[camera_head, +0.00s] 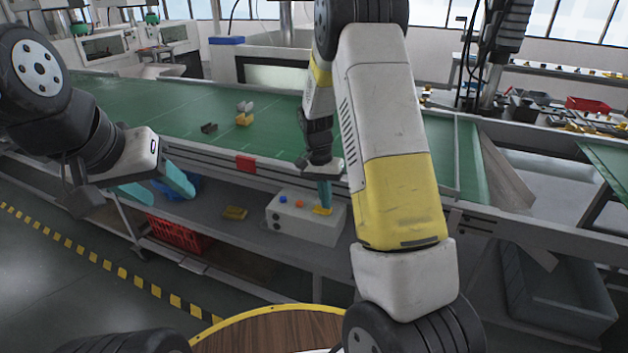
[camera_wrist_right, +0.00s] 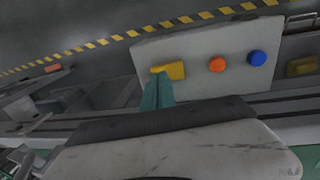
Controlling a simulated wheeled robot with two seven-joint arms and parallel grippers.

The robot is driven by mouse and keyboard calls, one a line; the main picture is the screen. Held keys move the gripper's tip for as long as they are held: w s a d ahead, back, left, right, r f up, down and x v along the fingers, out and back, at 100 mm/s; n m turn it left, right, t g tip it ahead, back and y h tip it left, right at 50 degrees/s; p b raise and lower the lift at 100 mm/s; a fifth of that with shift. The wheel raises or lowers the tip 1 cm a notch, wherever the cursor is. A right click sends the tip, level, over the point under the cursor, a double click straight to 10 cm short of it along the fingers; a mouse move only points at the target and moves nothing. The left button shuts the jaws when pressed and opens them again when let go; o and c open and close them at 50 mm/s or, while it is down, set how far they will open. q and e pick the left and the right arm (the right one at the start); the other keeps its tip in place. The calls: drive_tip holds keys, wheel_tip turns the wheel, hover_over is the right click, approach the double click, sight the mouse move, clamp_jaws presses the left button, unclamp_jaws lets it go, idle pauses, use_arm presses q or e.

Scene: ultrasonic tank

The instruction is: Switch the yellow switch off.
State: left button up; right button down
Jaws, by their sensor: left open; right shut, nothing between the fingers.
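In the right wrist view the yellow switch (camera_wrist_right: 174,70) lies at the tips of my right gripper (camera_wrist_right: 158,82). My right gripper (camera_head: 324,200) is shut with nothing between its teal fingers, right at the switch; whether they touch I cannot tell. The fingers cover part of the switch's left end in the wrist view. My left gripper (camera_head: 160,188) is open and empty, well to the left of the box.
The orange button (camera_wrist_right: 217,65) and blue button (camera_wrist_right: 257,58) are beside the switch. A green conveyor (camera_head: 190,105) runs behind and above the box. A yellow part (camera_head: 235,213) lies on the lower shelf left of the box. A red crate (camera_head: 178,236) stands below my left gripper.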

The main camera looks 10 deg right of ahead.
idle(0.3)
drive_tip(key=shift+s+d+f+y, duration=0.25)
drive_tip(key=shift+f+y, duration=0.15)
drive_tip(key=shift+y, duration=0.1)
drive_tip(key=shift+a+f+t, duration=0.1)
drive_tip(key=shift+t, duration=0.2)
drive_tip(key=shift+a, duration=0.1)
